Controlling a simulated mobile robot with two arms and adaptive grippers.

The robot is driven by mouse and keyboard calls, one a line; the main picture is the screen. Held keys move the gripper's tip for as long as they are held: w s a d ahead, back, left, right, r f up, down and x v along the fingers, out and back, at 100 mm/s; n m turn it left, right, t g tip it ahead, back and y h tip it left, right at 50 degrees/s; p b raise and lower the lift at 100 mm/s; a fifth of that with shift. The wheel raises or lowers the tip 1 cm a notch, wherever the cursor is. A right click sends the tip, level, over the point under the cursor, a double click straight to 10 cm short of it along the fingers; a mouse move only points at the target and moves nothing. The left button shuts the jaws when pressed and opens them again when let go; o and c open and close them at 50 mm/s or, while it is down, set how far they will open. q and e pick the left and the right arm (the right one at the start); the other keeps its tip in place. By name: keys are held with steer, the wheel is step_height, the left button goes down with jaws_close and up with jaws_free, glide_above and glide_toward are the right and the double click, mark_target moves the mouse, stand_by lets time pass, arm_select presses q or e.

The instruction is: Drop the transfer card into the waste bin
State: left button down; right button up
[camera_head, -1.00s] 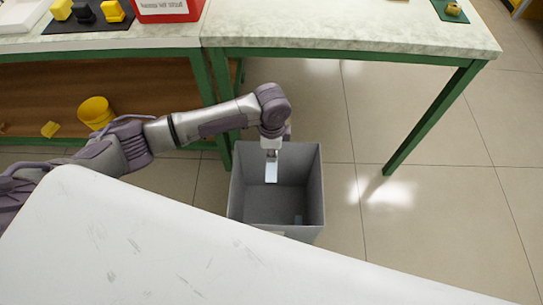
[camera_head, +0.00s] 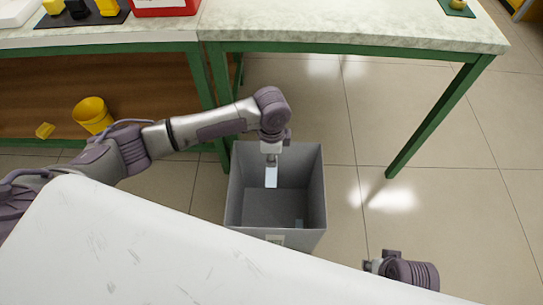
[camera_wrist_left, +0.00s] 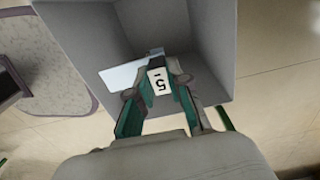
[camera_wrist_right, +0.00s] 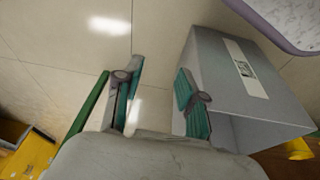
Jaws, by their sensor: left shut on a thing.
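The pale transfer card (camera_head: 271,176) hangs from my left gripper (camera_head: 271,158), inside the opening of the grey waste bin (camera_head: 314,190). In the left wrist view the fingers (camera_wrist_left: 156,72) are shut on the card (camera_wrist_left: 120,75), with a white label marked 5 between them; the bin walls (camera_wrist_left: 205,30) surround it. My right gripper (camera_head: 372,266) is to the right of the bin at the white surface's edge. In the right wrist view its fingers (camera_wrist_right: 160,75) are apart and empty, near the bin's outer wall (camera_wrist_right: 215,85).
A green-framed table (camera_head: 360,38) stands behind. The floor right of the bin is clear.

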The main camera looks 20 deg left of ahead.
arm_select(q)
step_height(320, 180, down, 2)
steer(key=shift+b, duration=1.15)
steer(key=shift+f+b, duration=0.4)
steer(key=shift+b, duration=0.25)
steer(key=c, duration=1)
jaws_free()
arm_select(e)
steer(key=v, duration=0.6)
steer(key=shift+d+r, duration=0.1)
steer(key=shift+d, duration=0.05)
arm_select(q)
step_height(320, 180, up, 12)
steer(key=shift+r, duration=0.1)
